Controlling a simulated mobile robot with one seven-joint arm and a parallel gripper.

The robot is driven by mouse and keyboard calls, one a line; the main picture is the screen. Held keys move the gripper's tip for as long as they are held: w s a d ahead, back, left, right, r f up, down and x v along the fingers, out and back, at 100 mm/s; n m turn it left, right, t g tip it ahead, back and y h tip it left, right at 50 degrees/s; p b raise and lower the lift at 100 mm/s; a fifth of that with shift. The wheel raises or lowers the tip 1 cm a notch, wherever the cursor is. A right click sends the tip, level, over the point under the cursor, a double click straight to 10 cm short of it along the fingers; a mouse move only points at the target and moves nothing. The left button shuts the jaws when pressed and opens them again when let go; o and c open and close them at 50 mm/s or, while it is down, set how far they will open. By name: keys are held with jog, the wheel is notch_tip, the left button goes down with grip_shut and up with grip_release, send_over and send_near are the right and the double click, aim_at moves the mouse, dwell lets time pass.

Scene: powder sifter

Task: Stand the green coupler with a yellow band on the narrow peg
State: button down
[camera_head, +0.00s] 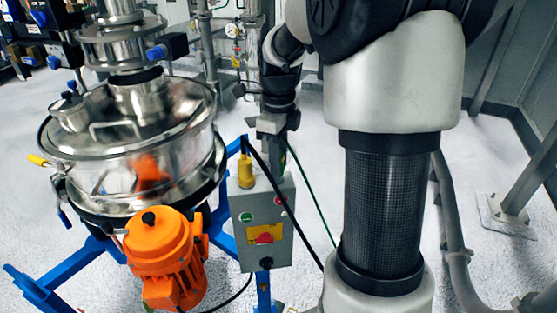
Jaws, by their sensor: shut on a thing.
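My gripper (271,134) points down above the top of the grey control box, in the middle of the picture. It is shut on the green coupler (282,157), of which only a small dark green part shows at the fingertips. Its yellow band cannot be made out. The narrow peg cannot be made out; the gripper and arm cover part of the box top.
A yellow piece (245,171) stands upright on the left of the control box (262,222), close beside my gripper. A steel sifter (140,150), an orange motor (160,250) and a blue frame (90,270) fill the left. Cables run down past the box.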

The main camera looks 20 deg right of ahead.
jog(key=shift+f+b, duration=0.5)
jog(key=shift+f, duration=0.3)
jog(key=c, duration=1.5)
grip_release()
jog(key=shift+r, duration=0.15)
